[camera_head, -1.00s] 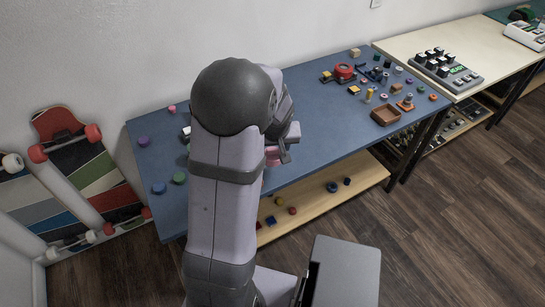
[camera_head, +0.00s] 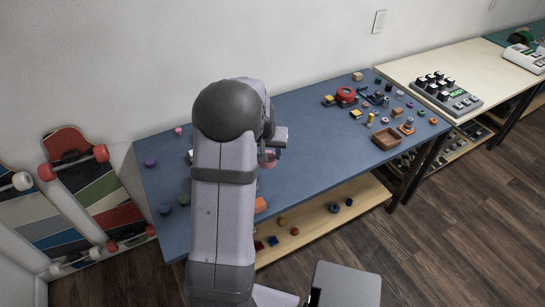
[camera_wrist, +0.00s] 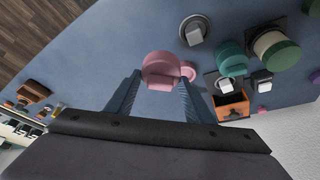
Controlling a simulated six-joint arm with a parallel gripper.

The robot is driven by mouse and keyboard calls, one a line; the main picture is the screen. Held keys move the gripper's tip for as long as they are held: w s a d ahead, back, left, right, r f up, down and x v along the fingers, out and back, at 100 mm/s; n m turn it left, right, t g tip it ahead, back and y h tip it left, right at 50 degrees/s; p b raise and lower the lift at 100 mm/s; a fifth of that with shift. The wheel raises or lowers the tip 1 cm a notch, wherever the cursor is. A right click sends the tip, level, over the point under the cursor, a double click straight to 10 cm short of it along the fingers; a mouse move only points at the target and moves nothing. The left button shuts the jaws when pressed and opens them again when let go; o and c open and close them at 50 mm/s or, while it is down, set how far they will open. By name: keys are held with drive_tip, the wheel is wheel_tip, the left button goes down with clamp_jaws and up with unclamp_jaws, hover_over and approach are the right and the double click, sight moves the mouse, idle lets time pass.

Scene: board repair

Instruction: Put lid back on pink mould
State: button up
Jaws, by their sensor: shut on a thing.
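In the wrist view, my gripper (camera_wrist: 160,83) is shut on a pink round piece (camera_wrist: 160,62), with a finger on each side of its narrower near part. Whether this piece is the lid alone or also the mould cannot be told. A smaller pink piece (camera_wrist: 189,71) shows just right of it, partly hidden by a finger. My arm hides much of the table's left part there.
In the wrist view, a white block on a grey disc (camera_wrist: 194,33), a teal round piece (camera_wrist: 232,58), a green-and-beige one (camera_wrist: 277,48) and an orange box (camera_wrist: 232,104) stand to the right. The blue table (camera_head: 310,135) has free room at its middle.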

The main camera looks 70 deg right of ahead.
drive_tip(key=w+d+m+g+p, duration=0.2)
drive_tip(key=w+d+m+p, duration=0.2)
drive_tip(key=w+d, duration=0.3)
drive_tip(key=shift+w+f+m+p, duration=0.35)
drive_tip(key=shift+w+m, duration=0.15)
drive_tip(key=shift+m, duration=0.3)
drive_tip(key=shift+f, duration=0.1)
drive_tip(key=shift+f+b, duration=0.9)
drive_tip(key=shift+f, duration=1.05)
drive_tip(key=shift+f+b, duration=1.05)
drive_tip(key=shift+f, duration=0.05)
drive_tip(key=shift+f+b, duration=0.2)
drive_tip(key=shift+b, duration=0.9)
idle(0.4)
idle(0.4)
drive_tip(key=o, duration=1.6)
